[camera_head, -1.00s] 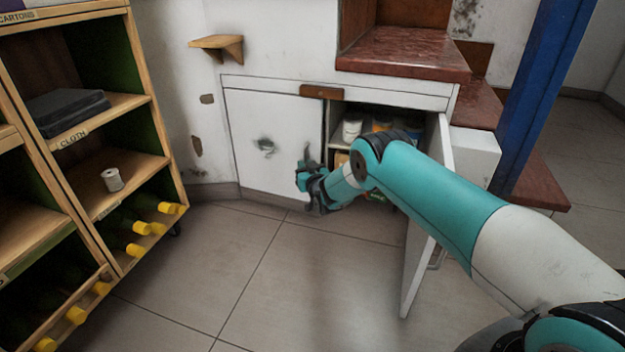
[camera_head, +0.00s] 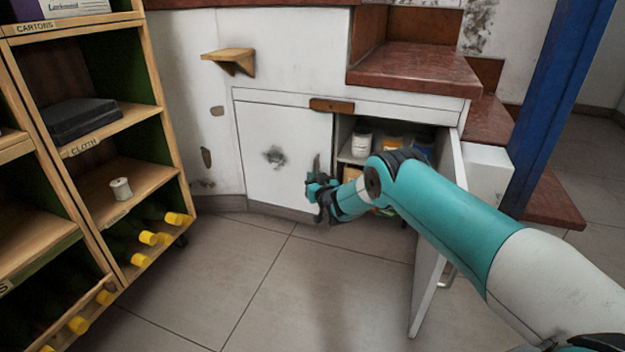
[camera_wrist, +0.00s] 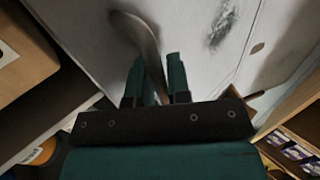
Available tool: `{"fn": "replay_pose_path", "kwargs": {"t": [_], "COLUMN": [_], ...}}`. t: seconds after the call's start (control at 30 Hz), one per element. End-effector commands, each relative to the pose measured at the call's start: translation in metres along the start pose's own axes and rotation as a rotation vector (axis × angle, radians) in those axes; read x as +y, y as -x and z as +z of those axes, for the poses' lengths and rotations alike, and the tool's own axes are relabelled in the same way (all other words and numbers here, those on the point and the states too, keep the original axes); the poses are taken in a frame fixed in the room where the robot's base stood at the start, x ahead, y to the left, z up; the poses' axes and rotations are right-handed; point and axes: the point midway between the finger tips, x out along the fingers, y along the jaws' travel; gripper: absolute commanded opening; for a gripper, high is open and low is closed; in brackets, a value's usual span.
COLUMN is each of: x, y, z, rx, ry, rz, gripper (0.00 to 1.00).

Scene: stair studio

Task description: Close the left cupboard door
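The left cupboard door (camera_head: 285,165) is white with a dark scuff. It looks flush or nearly flush with the cupboard front; a dark line shows along its right edge. My gripper (camera_head: 318,188) is low by that edge. In the wrist view, a curved metal handle (camera_wrist: 143,38) stands out from the white door (camera_wrist: 185,30) and runs down between the two close-set fingers of my gripper (camera_wrist: 157,78). The fingers look shut on it, though their contact is partly hidden. The right cupboard door (camera_head: 432,255) stands wide open.
Jars (camera_head: 361,143) stand inside the open right half, partly hidden by my arm. A wooden shelf unit (camera_head: 165,120) with bottles is at the left. A blue post (camera_head: 560,100) and red steps (camera_head: 415,62) are at the right. The floor (camera_head: 235,270) in front is clear.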

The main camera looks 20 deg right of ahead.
Motion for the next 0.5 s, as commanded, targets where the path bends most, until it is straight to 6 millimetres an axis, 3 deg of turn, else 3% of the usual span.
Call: {"fn": "replay_pose_path", "kwargs": {"t": [0.27, 0.37, 0.5], "x": [0.005, 0.005, 0.003], "y": [0.004, 0.016, 0.046], "z": [-0.003, -0.005, -0.007], "rx": [0.001, -0.002, -0.007], "ry": [0.003, 0.003, 0.003], "rz": [0.008, 0.008, 0.005], "gripper": [0.23, 0.23, 0.23]}}
